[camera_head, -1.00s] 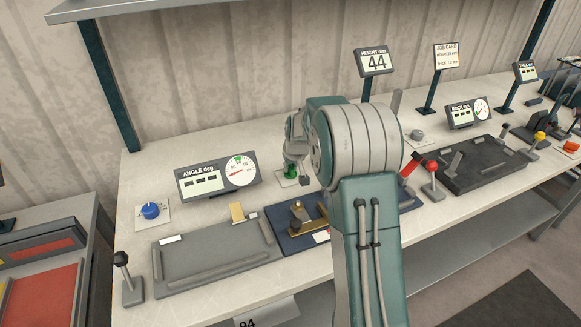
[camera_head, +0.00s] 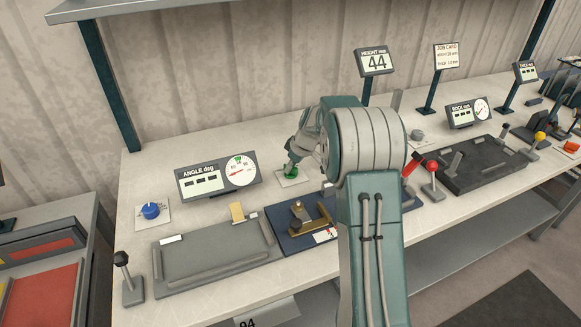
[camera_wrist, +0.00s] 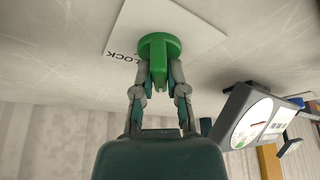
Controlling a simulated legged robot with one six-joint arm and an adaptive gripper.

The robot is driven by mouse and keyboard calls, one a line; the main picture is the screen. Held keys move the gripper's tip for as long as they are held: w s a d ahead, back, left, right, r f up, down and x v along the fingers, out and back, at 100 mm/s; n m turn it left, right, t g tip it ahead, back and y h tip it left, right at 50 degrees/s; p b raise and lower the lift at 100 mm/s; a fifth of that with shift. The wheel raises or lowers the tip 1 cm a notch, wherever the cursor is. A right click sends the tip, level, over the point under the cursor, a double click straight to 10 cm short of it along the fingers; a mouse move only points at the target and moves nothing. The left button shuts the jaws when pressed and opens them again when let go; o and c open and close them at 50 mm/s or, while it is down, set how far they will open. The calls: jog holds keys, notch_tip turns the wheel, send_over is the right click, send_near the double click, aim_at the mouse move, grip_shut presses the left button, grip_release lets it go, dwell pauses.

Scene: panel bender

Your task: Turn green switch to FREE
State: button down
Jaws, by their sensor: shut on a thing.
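The green switch (camera_wrist: 158,50) is a round green base with a raised grip, mounted on a white plate (camera_wrist: 200,38) that shows the letters "LOCK" in the wrist view. It also shows in the head view (camera_head: 289,170), small and partly covered by my gripper. My gripper (camera_wrist: 159,80) is shut on the switch's grip, with one finger on each side. In the head view my gripper (camera_head: 290,165) reaches down onto the switch from above. A FREE mark is not visible, and the lettering on the plate is partly hidden.
The angle display (camera_head: 218,177) stands left of the switch, with a blue knob (camera_head: 151,211) further left. A dark blue fixture (camera_head: 290,232) lies in front. The height display (camera_head: 374,62) stands behind my arm.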

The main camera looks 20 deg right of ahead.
dwell(0.4)
jog(key=c, duration=0.7)
grip_release()
jog(key=shift+v, duration=5.9)
jog(key=shift+d, duration=0.1)
